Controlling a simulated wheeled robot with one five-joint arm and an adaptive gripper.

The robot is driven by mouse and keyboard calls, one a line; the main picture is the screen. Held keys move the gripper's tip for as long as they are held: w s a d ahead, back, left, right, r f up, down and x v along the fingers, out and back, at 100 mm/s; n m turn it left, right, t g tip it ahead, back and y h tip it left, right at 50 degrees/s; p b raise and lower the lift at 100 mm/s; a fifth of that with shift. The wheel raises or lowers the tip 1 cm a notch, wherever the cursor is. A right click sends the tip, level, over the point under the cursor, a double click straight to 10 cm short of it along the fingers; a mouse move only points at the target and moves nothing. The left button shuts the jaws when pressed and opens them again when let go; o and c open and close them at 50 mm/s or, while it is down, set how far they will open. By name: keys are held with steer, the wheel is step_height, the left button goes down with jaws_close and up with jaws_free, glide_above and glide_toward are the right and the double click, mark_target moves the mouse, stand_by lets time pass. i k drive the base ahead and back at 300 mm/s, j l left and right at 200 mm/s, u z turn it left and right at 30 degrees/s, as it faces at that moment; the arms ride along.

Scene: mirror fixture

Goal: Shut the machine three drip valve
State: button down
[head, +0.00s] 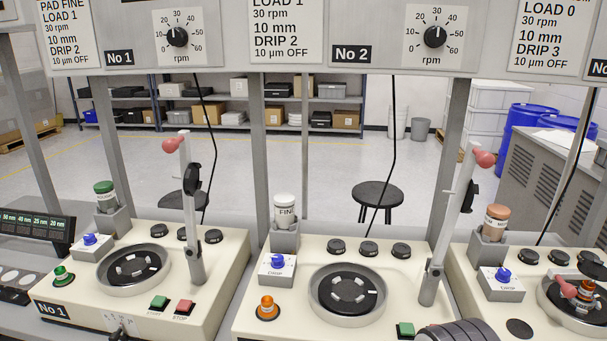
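The third machine (470,287) stands at the right, right of No 2, and its number is not readable. Its drip valve is a blue knob (503,274) on a white box (500,287) marked DRIP, below a brown-capped bottle (496,221) in a grey holder. I cannot tell from the knob whether the valve is open or shut. A dark ribbed part, probably of my arm, shows at the bottom edge, left of the third machine. My gripper's fingertips are not in view.
Machines No 1 (222,262) and No 2 (252,318) have similar blue knobs (90,239) (277,260). Upright lever arms with red knobs (172,145) (485,158) rise from them. A round plate (572,298) with a red-knobbed part lies on the third machine.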

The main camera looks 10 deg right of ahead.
mark_target(503, 275)
steer(key=z, duration=1.75)
